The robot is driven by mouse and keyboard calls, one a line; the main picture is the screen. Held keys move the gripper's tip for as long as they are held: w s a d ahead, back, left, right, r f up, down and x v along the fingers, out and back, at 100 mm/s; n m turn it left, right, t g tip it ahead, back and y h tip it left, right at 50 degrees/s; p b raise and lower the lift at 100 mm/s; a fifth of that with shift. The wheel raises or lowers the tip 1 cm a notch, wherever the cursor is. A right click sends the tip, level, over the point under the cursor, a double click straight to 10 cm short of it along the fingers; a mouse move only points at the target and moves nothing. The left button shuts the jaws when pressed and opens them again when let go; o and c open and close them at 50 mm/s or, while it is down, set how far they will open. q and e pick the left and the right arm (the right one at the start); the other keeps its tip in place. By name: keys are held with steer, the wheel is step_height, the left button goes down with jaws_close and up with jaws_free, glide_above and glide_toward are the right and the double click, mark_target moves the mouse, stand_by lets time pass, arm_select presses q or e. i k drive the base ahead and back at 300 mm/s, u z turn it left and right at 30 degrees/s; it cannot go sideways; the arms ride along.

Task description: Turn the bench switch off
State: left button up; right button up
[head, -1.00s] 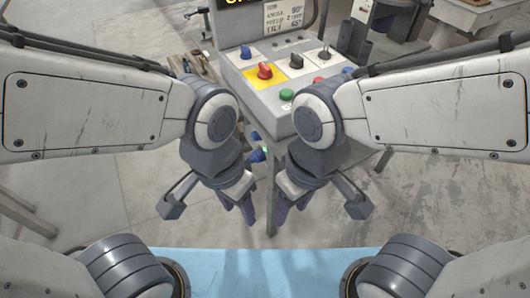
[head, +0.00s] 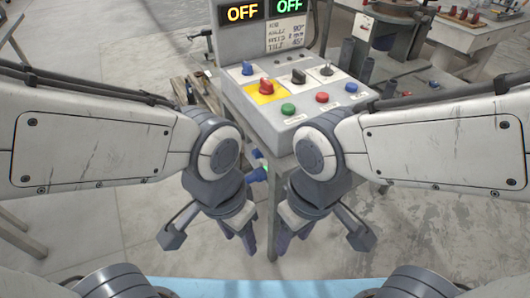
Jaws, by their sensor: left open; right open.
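A sloped grey control panel (head: 240,101) stands ahead, past my arms, in the head view. It carries a red rotary knob (head: 266,86) on a yellow plate, a black knob (head: 298,76), a blue knob (head: 247,68) and a small toggle switch (head: 327,70). Their labels are too small to read, so I cannot tell which is the bench switch. My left gripper (head: 240,245) and my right gripper (head: 291,246) hang low in front of the panel, open and empty, pointing down. Neither touches the panel.
Two displays (head: 264,11) above the panel read OFF, one amber and one green. A paper sign (head: 286,32) hangs below them. Green (head: 288,109), red (head: 322,97) and blue (head: 351,87) buttons line the panel's front. A workbench (head: 470,38) stands behind right.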

mark_target(256, 153)
steer(key=z, duration=0.5)
steer(key=k, duration=1.2)
steer(key=u, duration=0.05)
steer(key=i, duration=0.3)
steer(key=u, duration=0.8)
steer(key=i, duration=1)
